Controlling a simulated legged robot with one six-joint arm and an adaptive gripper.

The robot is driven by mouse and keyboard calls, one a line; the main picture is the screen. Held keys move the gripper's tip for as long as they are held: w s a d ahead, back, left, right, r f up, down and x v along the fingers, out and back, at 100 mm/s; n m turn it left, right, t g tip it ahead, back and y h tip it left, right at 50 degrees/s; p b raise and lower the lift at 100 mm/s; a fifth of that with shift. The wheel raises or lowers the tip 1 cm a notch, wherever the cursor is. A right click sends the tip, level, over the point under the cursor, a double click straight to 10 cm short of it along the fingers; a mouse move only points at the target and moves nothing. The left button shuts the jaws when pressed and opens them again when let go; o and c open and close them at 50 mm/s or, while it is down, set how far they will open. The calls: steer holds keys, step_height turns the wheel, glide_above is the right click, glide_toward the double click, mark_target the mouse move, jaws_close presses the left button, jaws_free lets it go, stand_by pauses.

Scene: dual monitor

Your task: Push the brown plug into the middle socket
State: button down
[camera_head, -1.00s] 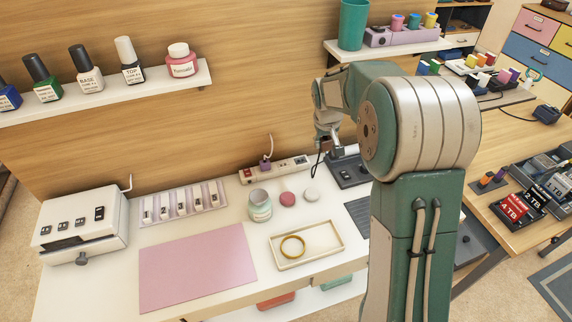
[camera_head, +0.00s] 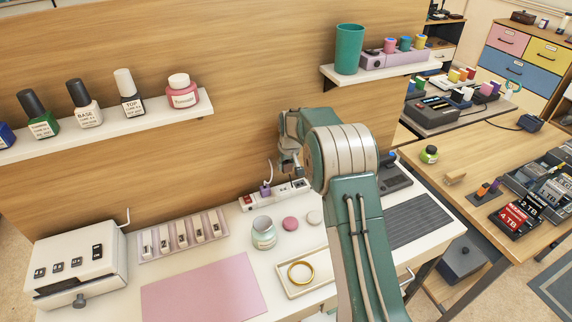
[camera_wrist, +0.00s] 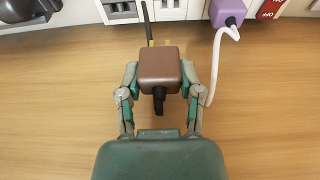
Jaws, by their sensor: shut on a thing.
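My gripper (camera_wrist: 160,82) is shut on the brown plug (camera_wrist: 159,68), gripping it from both sides. A short black cord stub shows on the plug's near side. The white power strip (camera_wrist: 200,9) lies past the plug at the top of the wrist view, with wood showing between them in the picture. The middle socket (camera_wrist: 172,4) is beside the purple plug (camera_wrist: 228,12), and another socket (camera_wrist: 121,9) is farther left. In the head view the strip (camera_head: 256,204) sits at the back of the desk. My gripper's fingers and the brown plug are mostly hidden there.
The purple plug's white cord curves close to my gripper's right finger in the wrist view. A jar (camera_head: 264,236), round lids (camera_head: 291,224) and a tray (camera_head: 283,280) stand in front of the strip. A shelf (camera_head: 105,120) hangs at left. The wood panel rises behind.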

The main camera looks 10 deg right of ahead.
mark_target(285, 172)
steer(key=shift+a, duration=0.55)
step_height(285, 172, down, 4)
steer(key=shift+d+r, duration=0.1)
steer(key=shift+r, duration=0.15)
steer(key=shift+f, duration=0.75)
steer(key=shift+a+f, duration=0.4)
steer(key=shift+a, duration=0.05)
steer(key=shift+d, duration=0.1)
steer(key=shift+d, duration=0.2)
